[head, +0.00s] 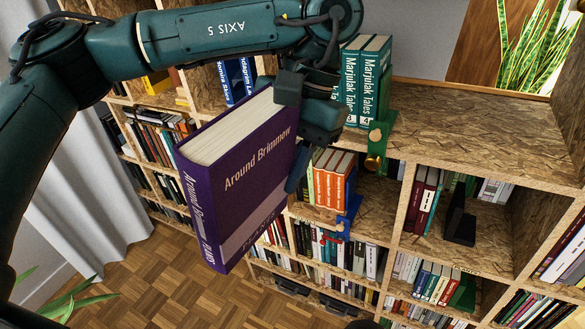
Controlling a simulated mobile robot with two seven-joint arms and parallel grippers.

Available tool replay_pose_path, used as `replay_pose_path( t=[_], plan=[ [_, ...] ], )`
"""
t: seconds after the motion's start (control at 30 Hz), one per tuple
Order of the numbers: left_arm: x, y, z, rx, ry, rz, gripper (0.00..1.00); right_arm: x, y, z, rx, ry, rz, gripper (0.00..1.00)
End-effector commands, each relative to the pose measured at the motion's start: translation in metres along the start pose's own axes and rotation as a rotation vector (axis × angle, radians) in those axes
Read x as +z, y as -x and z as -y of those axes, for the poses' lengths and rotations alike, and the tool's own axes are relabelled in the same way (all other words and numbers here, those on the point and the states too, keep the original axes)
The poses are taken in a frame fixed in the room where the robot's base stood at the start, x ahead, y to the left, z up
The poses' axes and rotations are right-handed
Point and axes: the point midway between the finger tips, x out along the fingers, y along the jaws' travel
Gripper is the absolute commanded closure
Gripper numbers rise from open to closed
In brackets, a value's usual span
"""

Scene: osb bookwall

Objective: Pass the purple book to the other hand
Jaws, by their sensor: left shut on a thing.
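The purple book (228,190), with "Around Brimmow" on its cover and spine, is held up in front of the bookshelf, tilted, with its page edges facing up. My left gripper (296,135) is shut on the purple book near its upper right corner. One dark finger lies over the cover side; the other finger is mostly hidden. The book is clear of the shelves and the floor. My right gripper does not show in the head view.
An OSB bookshelf (460,130) fills the middle and right. Green books (365,80) and a green bookend (381,140) stand on its top, close to my left gripper. Orange books (333,180) stand below. The parquet floor (165,285) is open at lower left, beside a plant (62,300).

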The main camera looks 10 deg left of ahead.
Motion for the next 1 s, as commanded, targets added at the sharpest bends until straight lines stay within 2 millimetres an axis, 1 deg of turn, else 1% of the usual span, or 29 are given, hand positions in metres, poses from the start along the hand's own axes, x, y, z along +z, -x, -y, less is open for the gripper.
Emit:
replay_pose_path(
  t=[0.17,0.4,0.6,0.8,1.0],
  plan=[
    [-0.015,0.009,-0.013,0.028,0.060,0.010,1.00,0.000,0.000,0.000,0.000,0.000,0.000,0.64],
    [-0.051,0.028,-0.040,0.086,0.199,0.028,1.00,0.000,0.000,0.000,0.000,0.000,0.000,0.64],
    [-0.075,0.041,-0.057,0.126,0.294,0.042,1.00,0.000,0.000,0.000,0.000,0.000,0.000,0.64],
    [-0.088,0.047,-0.066,0.146,0.344,0.047,1.00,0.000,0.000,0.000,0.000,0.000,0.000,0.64],
    [-0.092,0.048,-0.068,0.152,0.359,0.049,1.00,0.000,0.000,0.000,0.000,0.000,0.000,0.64]
  ],
)
